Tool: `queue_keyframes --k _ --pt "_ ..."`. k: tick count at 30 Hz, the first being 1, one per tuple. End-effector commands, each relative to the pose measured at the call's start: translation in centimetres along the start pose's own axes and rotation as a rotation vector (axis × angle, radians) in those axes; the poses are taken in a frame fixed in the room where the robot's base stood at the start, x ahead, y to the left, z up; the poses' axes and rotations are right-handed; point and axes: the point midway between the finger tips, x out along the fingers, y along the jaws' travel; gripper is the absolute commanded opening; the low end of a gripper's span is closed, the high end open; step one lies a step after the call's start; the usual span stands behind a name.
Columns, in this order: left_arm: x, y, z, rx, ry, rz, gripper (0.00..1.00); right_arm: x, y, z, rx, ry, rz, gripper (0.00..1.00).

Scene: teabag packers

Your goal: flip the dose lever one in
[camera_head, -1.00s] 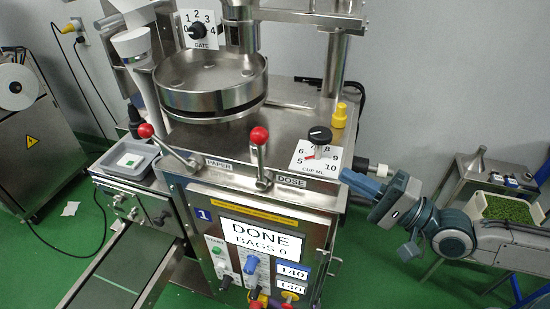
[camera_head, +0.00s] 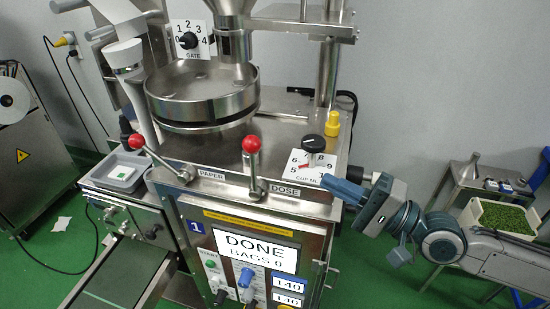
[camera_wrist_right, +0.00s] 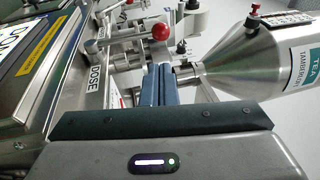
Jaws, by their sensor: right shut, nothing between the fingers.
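The dose lever (camera_head: 255,170) is a metal rod with a red ball knob, standing nearly upright on the machine's front edge beside the DOSE label (camera_head: 285,191). In the right wrist view its red knob (camera_wrist_right: 161,31) shows beyond the fingers. My right gripper (camera_head: 326,182) is shut and empty, to the right of the dose lever and apart from it, by the cup dial plate. It also shows in the right wrist view (camera_wrist_right: 158,84). A second red-knobbed lever (camera_head: 160,160), by the PAPER label (camera_head: 211,175), leans to the left. My left gripper is not in view.
A round steel hopper pan (camera_head: 202,95) is behind the levers. A tray of green leaves (camera_head: 500,218) stands at the right.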

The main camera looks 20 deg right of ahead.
Motion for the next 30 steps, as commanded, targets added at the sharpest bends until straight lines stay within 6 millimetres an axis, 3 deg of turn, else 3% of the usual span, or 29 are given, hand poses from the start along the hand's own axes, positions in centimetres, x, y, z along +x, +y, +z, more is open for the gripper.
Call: queue_keyframes --k 5,30 --pt "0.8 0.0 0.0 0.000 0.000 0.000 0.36 1.0 -0.1 0.3 0.003 -0.014 -0.012 0.00" --pt "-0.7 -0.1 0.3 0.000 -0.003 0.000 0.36 5.8 -0.3 0.3 0.004 -0.010 -0.010 0.00"
